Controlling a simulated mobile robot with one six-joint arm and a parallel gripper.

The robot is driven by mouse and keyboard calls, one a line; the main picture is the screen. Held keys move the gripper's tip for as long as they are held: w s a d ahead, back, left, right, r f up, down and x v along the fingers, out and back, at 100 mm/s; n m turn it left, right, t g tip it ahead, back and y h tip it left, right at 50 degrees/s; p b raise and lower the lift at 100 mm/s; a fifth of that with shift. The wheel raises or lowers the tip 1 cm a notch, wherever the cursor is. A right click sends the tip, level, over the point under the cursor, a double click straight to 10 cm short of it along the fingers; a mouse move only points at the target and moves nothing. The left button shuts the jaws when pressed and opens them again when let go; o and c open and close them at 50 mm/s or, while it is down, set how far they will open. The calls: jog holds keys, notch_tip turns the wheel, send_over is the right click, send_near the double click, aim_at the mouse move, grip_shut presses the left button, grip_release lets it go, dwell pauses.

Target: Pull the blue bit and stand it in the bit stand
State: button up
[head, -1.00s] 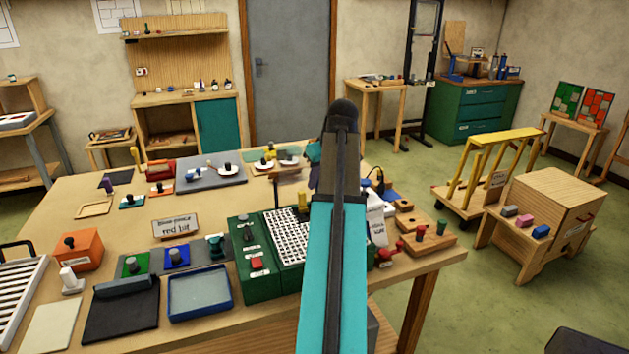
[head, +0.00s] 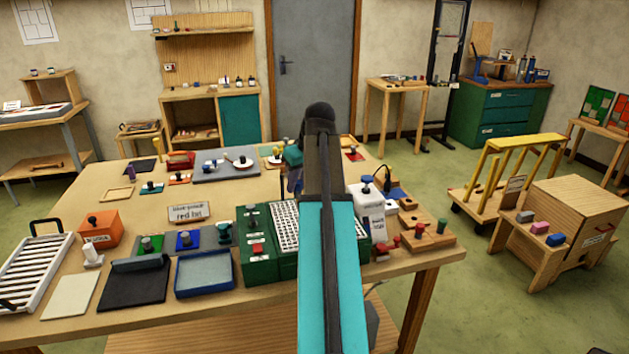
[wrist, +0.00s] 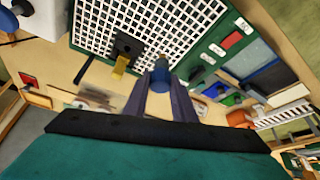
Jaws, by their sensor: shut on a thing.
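My gripper (wrist: 160,92) is shut on the blue bit (wrist: 160,75), a short blue cylinder held between its fingertips in the wrist view.
A blue tray (head: 204,290), a black pad (head: 133,287) and an orange box (head: 99,230) occupy the bench front.

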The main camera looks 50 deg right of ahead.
jog(key=w+a+f+n+y+b, duration=0.1)
jog(key=w+a+f, duration=0.1)
jog(key=w+a, duration=0.45)
jog(key=w+a+f+n+b, duration=0.1)
jog(key=w+a+f+n, duration=0.15)
jog(key=a, duration=0.65)
jog(key=w+a+f+y+b, duration=0.1)
jog(key=w+a+f+b, duration=0.1)
jog(key=w+a, duration=0.45)
jog(key=a+f+b, duration=0.1)
jog(key=a+f, duration=0.1)
jog(key=a, duration=0.7)
jog(key=w+a+f+b, duration=0.1)
jog(key=a+f, duration=0.2)
jog(key=a, duration=0.6)
jog(key=a+f+b, duration=0.1)
jog(key=a+f, duration=0.1)
jog(key=a, duration=0.7)
jog(key=shift+w+f+m+h+b, duration=0.25)
jog(key=shift+w+m+h+b, duration=0.1)
jog(key=shift+m+h, duration=0.1)
jog(key=shift+a, duration=0.1)
